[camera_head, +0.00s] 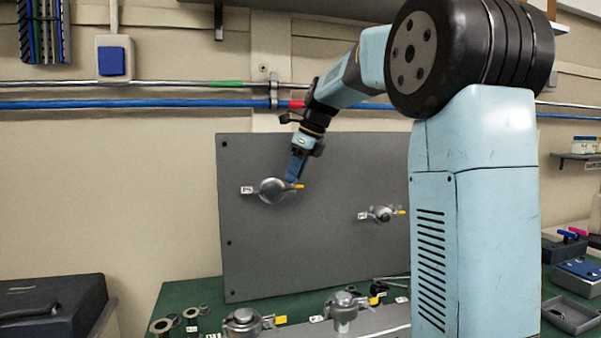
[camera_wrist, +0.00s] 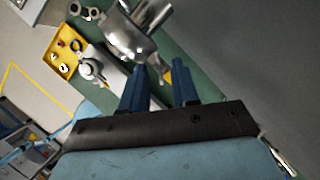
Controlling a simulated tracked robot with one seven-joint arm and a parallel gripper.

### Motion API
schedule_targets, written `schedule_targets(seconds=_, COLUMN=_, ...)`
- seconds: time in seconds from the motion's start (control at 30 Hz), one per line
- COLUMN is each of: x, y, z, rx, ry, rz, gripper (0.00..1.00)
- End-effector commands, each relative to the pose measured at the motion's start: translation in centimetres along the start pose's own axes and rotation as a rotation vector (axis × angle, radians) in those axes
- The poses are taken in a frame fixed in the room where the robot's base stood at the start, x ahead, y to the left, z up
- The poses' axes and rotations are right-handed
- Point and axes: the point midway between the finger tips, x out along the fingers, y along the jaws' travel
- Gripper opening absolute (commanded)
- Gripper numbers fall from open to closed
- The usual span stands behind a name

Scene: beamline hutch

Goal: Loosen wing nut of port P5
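A round metal clamp port (camera_head: 272,190) is on the upper left of the upright grey panel (camera_head: 330,250), with a yellow wing nut (camera_head: 299,187) at its right. My gripper (camera_head: 294,180) reaches down to this wing nut from above. In the wrist view, my two blue fingers (camera_wrist: 160,72) are apart. The shiny clamp (camera_wrist: 128,38) lies just beyond their tips, and the yellow wing nut (camera_wrist: 168,76) shows at the gap, near the right fingertip. I cannot tell whether they touch. A second panel port (camera_head: 382,214) has its own yellow wing nut (camera_head: 401,212). The port labels are too small to read.
More ports with yellow wing nuts stand on the bench, including one at front left (camera_head: 242,320) and one beside it (camera_head: 343,308). A yellow tray (camera_wrist: 62,52) shows in the wrist view. A black case (camera_head: 50,310) is at the left. My arm hides the panel's right side.

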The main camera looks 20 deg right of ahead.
Motion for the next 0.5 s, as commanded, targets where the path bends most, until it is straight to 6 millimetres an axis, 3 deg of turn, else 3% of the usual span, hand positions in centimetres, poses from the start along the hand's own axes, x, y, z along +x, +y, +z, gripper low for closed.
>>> schedule_targets(seconds=0.23, x=0.03, y=-0.02, z=-0.01, rx=0.0, ry=0.0, rz=0.0, gripper=0.29)
schedule_targets(seconds=0.5, x=0.0, y=-0.03, z=-0.04, rx=0.001, ry=0.0, rz=0.0, gripper=0.03)
